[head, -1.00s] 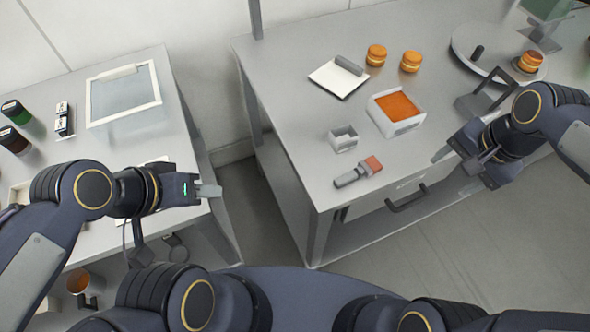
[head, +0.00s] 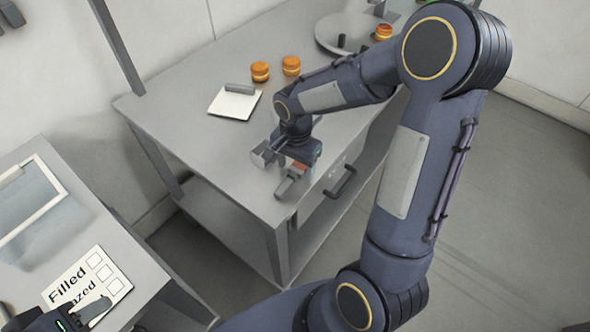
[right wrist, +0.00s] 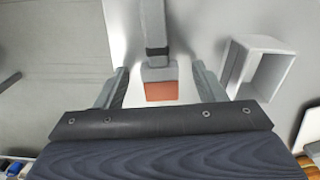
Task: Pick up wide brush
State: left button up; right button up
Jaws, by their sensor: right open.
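The wide brush has a grey handle and a red end. It lies on the right table near its front left corner; its handle (head: 284,187) shows in the head view below my right gripper (head: 291,172), which partly covers it. In the right wrist view the brush (right wrist: 157,73) lies between the two spread fingers of my right gripper (right wrist: 160,72), with gaps on both sides. Its red end points towards the palm. My right gripper is open. My left gripper (head: 92,312) is at the lower left over a printed card, partly cut off by the frame.
A small grey open box (right wrist: 262,70) stands close to the right finger. A white plate (head: 234,103), two orange filled rounds (head: 275,69) and a turntable (head: 335,34) are further back. The card (head: 92,283) and a framed tray (head: 30,200) are on the left table.

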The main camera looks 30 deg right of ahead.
jog(key=shift+f, duration=0.1)
jog(key=shift+c, duration=0.2)
jog(key=c, duration=1.1)
jog(key=shift+o, duration=0.2)
